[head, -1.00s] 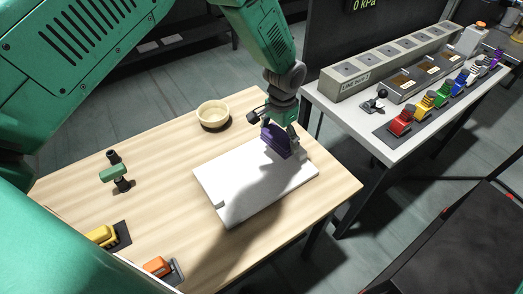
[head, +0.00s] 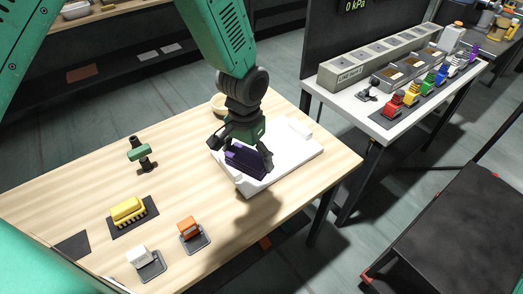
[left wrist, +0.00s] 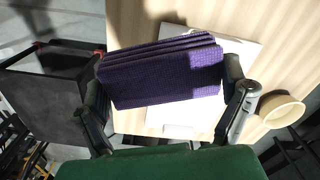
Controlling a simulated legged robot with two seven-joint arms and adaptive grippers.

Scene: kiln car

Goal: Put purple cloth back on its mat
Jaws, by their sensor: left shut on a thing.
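The purple cloth (head: 246,163) is a folded, ribbed stack. My left gripper (head: 247,158) is shut on it, with one finger at each end. The left wrist view shows the cloth (left wrist: 160,72) between both fingers (left wrist: 167,95), apparently raised above the white board (head: 295,160). A bare dark mat (head: 73,247) lies at the left front of the wooden table. The frames do not mark whose mat it is. My right gripper is not in view.
On the table (head: 60,195) are a yellow brush on a mat (head: 128,211), an orange-topped block (head: 188,228), a white block (head: 140,257), a green-handled tool (head: 139,152) and a partly hidden cream bowl (head: 218,103). A side bench (head: 378,128) holds several coloured items.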

